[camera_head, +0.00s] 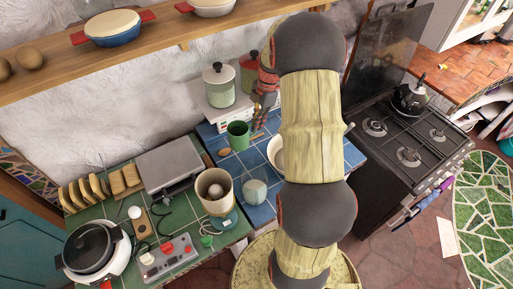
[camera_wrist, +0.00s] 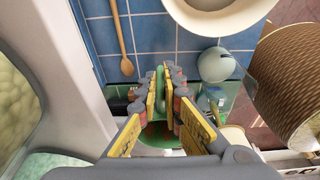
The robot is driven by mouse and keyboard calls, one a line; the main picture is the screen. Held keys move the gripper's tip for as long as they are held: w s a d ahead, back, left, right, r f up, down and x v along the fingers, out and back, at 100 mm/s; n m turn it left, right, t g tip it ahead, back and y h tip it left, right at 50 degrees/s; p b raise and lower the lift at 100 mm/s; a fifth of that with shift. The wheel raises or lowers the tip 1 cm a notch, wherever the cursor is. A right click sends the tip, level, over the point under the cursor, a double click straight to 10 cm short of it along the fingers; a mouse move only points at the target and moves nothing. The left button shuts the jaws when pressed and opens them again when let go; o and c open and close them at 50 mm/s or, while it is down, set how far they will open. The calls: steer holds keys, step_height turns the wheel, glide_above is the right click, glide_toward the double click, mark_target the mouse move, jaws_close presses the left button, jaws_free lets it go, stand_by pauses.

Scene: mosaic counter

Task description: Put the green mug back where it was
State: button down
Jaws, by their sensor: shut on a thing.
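The green mug (camera_head: 238,136) shows in the head view by the blue-tiled counter section, just left of my gripper (camera_head: 258,112). In the wrist view my gripper (camera_wrist: 163,85) is shut on the green mug (camera_wrist: 160,132), with a green upright part of it between the two fingers. The fingers hide much of the mug there. I cannot tell whether its base touches the tiles or hangs a little above them.
A wooden spoon (camera_wrist: 123,45) lies on the blue tiles. A white bowl (camera_head: 276,152) is partly behind my arm. A pale cup (camera_head: 255,187) and a cream pot (camera_head: 214,190) stand in front.

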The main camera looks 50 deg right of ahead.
steer(key=d+x, duration=0.1)
steer(key=x, duration=0.4)
steer(key=d+x, duration=0.1)
steer(key=x, duration=0.4)
steer(key=s+d+x, duration=0.1)
steer(key=x, duration=0.4)
steer(key=shift+f+p, duration=0.35)
steer(key=shift+f, duration=0.15)
steer(key=shift+f, duration=0.1)
steer(key=shift+f+b, duration=0.15)
steer(key=shift+b, duration=0.15)
steer(key=c, duration=2.1)
jaws_free()
steer(key=shift+s, duration=0.1)
steer(key=shift+o, duration=0.7)
